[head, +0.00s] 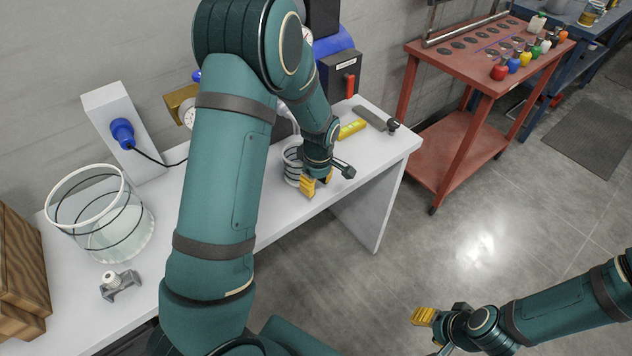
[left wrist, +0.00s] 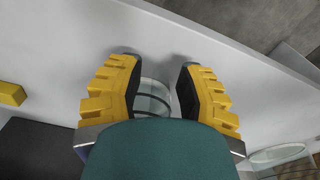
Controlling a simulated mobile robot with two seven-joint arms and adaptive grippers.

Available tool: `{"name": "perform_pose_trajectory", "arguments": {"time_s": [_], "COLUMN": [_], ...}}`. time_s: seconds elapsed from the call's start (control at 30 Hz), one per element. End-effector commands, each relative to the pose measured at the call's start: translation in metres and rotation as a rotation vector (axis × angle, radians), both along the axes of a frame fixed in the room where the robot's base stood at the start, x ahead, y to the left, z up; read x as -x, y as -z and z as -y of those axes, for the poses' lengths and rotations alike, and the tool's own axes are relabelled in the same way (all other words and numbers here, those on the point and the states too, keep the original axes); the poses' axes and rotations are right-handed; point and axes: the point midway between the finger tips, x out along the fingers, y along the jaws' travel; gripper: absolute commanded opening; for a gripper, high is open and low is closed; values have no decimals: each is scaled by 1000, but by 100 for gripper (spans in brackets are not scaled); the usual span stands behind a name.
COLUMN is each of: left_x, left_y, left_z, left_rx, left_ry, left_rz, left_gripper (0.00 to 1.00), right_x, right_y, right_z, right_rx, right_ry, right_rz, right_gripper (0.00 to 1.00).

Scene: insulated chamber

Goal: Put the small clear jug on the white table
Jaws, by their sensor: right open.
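The small clear jug (head: 291,166) is on the white table (head: 372,162), partly hidden behind my left gripper. My left gripper (head: 314,186) is low over the table near its front edge, right beside the jug. In the left wrist view the jug (left wrist: 153,98) shows between the two yellow fingers, with a gap on either side; its lower part is hidden by my wrist. The left gripper (left wrist: 160,72) is open there. My right gripper (head: 424,318) is open and empty, out over the floor at the lower right.
A large clear vessel (head: 102,218) with dark bands and a small grey fitting (head: 119,285) stand at the left of the table. A yellow-handled tool (head: 351,128) lies behind my left gripper. A red cart (head: 470,62) holds coloured bottles.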

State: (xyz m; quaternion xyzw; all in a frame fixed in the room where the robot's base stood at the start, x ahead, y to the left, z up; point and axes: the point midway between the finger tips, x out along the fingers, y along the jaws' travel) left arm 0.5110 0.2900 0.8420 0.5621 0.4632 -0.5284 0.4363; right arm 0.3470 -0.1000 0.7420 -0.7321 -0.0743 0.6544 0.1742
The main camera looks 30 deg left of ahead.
Motion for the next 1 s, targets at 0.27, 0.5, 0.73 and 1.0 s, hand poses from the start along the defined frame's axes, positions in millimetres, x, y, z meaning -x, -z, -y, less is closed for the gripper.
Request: {"name": "perform_pose_trajectory", "arguments": {"time_s": [0.27,0.5,0.73,1.0], "left_x": [0,-1,0,1], "left_y": [-1,-30,-79,-117], "left_z": [0,2,5,7], "left_rx": [0,1,1,0], "left_ry": [-1,1,1,-1], "left_rz": [0,4,6,2], "left_gripper": [34,34,34,34], "right_x": [0,1,3,0], "right_y": [-1,-9,-20,-27], "right_z": [0,0,0,0], "right_rx": [0,0,-1,-1], "right_ry": [0,-1,-2,4], "right_rz": [0,-3,-7,-1], "right_gripper": [47,47,47,47]}}
